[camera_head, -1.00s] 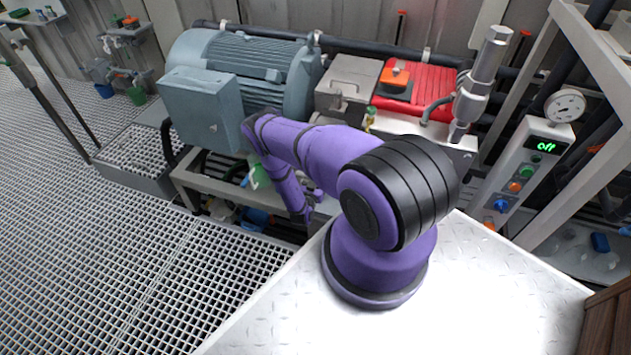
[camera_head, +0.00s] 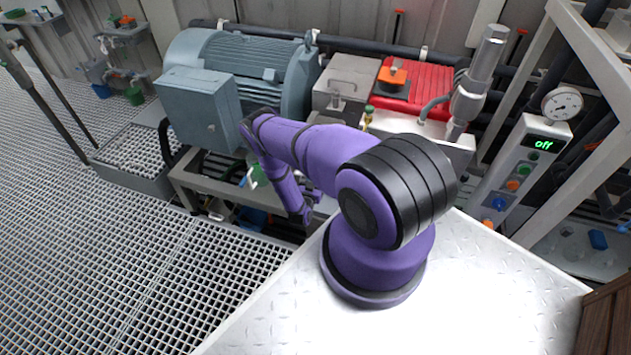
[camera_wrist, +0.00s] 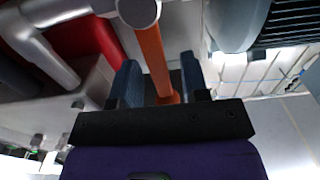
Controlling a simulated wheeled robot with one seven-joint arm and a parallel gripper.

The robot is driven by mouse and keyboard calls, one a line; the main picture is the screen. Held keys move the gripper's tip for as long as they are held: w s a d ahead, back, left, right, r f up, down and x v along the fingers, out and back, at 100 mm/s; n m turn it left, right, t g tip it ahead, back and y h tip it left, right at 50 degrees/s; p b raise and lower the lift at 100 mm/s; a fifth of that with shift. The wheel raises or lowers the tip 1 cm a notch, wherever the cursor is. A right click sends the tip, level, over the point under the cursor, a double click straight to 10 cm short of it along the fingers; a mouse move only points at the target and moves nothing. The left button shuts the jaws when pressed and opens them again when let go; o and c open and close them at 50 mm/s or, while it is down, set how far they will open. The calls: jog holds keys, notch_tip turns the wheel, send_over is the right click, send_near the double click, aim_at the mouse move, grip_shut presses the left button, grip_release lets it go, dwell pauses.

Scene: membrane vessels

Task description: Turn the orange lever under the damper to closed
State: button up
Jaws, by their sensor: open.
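The orange lever (camera_wrist: 153,55) runs down from a round metal end (camera_wrist: 139,10) in the wrist view. My gripper (camera_wrist: 161,72) is open, with one blue-grey finger on each side of the lever. The lever lies between the fingers, closer to the left one; I cannot tell whether either touches it. In the head view my gripper (camera_head: 307,212) hangs low beside the machine frame, and I cannot make out the lever there. A silver upright cylinder, which looks like the damper (camera_head: 481,75), stands at the right of the machine.
A grey-blue motor (camera_head: 245,75) and a red cover (camera_head: 425,88) sit on the machine frame above my forearm. A control box (camera_head: 525,165) reading "off" and a gauge (camera_head: 563,103) stand at the right. Open grating floor (camera_head: 150,270) lies at the left.

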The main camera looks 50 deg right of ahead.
jog(key=v, duration=1)
jog(key=shift+a, duration=0.25)
jog(key=shift+s+f, duration=0.1)
